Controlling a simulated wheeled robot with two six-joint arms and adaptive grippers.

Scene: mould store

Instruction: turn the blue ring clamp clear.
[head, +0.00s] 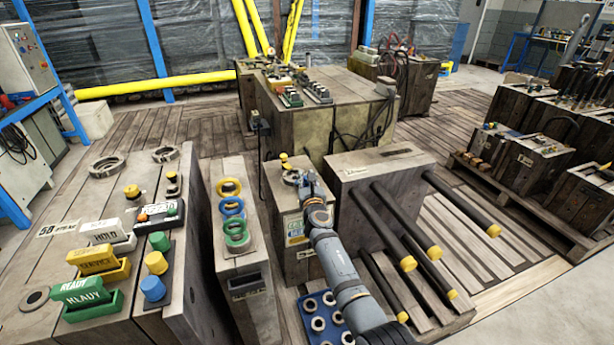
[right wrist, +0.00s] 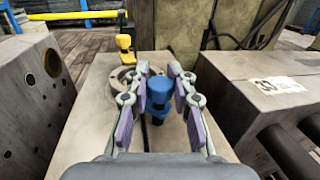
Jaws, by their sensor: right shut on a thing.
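My right gripper (head: 308,182) reaches over the top of a grey-brown mould block (head: 287,222) in the head view. In the right wrist view my right gripper (right wrist: 160,76) has its two fingers on either side of a blue post-like clamp part (right wrist: 158,92), shut on it. The part stands upright on the block top, beside a grey metal ring (right wrist: 116,80). The fingers partly hide its sides. In the head view my gripper hides the blue part, and the grey ring (head: 291,177) shows just left of it. My left gripper is not in view.
A yellow clamp part (right wrist: 125,46) stands behind the grey ring. A narrow block to the left carries a yellow ring (head: 229,187), a blue ring (head: 232,206) and a green ring (head: 237,233). A block with black, yellow-tipped rods (head: 390,237) stands close on the right.

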